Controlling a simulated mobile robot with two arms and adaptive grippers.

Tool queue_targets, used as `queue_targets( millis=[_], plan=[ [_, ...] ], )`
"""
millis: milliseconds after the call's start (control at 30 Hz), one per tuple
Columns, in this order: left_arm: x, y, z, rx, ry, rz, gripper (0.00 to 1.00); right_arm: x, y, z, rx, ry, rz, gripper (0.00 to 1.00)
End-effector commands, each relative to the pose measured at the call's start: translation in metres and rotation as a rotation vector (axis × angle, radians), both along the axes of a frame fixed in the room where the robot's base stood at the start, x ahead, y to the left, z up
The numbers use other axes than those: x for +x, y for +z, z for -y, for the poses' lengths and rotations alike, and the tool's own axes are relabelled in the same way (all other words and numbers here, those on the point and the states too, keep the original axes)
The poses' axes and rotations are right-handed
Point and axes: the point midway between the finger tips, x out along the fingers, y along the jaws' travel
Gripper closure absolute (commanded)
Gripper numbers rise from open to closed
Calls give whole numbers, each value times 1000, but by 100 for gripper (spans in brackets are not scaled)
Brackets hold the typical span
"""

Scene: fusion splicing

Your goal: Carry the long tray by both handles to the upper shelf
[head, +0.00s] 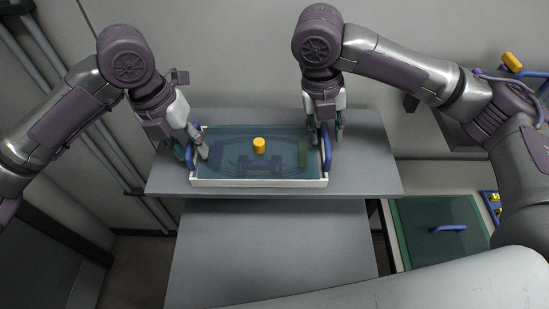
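The long tray (258,183) is a shallow box with a white rim and a see-through blue-grey inside. It sits level on the upper grey shelf (365,170). An orange cylinder (259,145) stands in its middle, with dark shapes around it. My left gripper (193,154) is at the left blue handle (189,154), with spread fingers on either side of it, one over the tray's inside. My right gripper (326,138) is at the right blue handle (327,155), with its fingers apart on either side. Both look open; exact finger contact is too small to tell.
A lower grey surface (270,250) extends below and in front of the shelf. At the right is a green panel (430,215) with a blue handle (449,229), beside a blue rack (493,205) with yellow pieces. Pipes run along the left wall. Bare shelf lies right of the tray.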

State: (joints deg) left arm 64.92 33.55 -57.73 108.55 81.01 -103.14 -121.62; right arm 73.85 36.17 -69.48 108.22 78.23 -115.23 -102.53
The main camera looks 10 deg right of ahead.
Motion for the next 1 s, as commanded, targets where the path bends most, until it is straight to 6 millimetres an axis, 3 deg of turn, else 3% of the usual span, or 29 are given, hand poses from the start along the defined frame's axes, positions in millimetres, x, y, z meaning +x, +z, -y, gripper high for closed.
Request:
queue_targets(
  millis=[267, 700, 1000],
  plan=[
    [1, 11, -1, -2, -1, 2, 63, 0, 0, -1, 1, 1, 0, 63],
    [3, 96, -18, -1, 0, 4, 63, 0, 0, -1, 2, 2, 0, 63],
    [3, 118, -23, 0, -1, 0, 63, 1, 5, -2, 2, 2, 3, 63]
  ],
)
